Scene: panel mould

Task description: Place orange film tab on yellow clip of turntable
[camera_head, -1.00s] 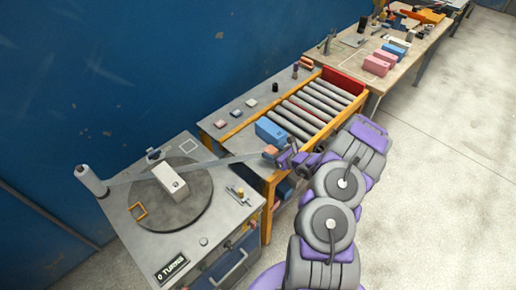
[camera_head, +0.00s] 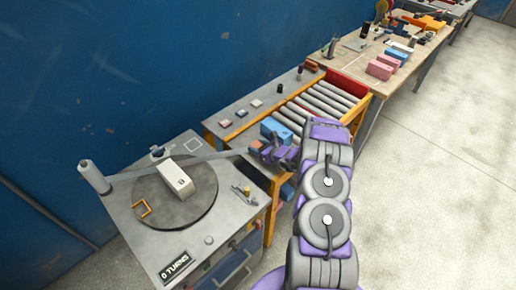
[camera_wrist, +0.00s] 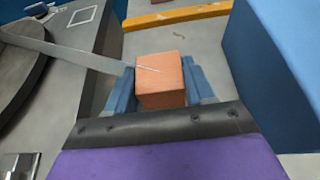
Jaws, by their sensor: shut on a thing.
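My gripper (camera_head: 264,149) is shut on the orange film tab, a small orange block. The tab (camera_wrist: 160,80) sits between the blue fingers in the wrist view. A strip of grey film (camera_head: 222,155) runs from the tab leftward over the turntable to the film roll (camera_head: 85,172). The turntable (camera_head: 195,212) is a dark grey disc with a white box (camera_head: 175,179) on it. The yellow clip (camera_head: 142,209) is an open bracket at the disc's left front. My gripper is right of the turntable, well apart from the clip.
A blue box (camera_head: 278,130) stands close behind my gripper, large at right in the wrist view (camera_wrist: 280,60). A roller conveyor (camera_head: 318,108) lies behind. A small brass-coloured post (camera_head: 247,191) stands on the machine top right of the disc. A panel reads "0 TURNS" (camera_head: 174,266).

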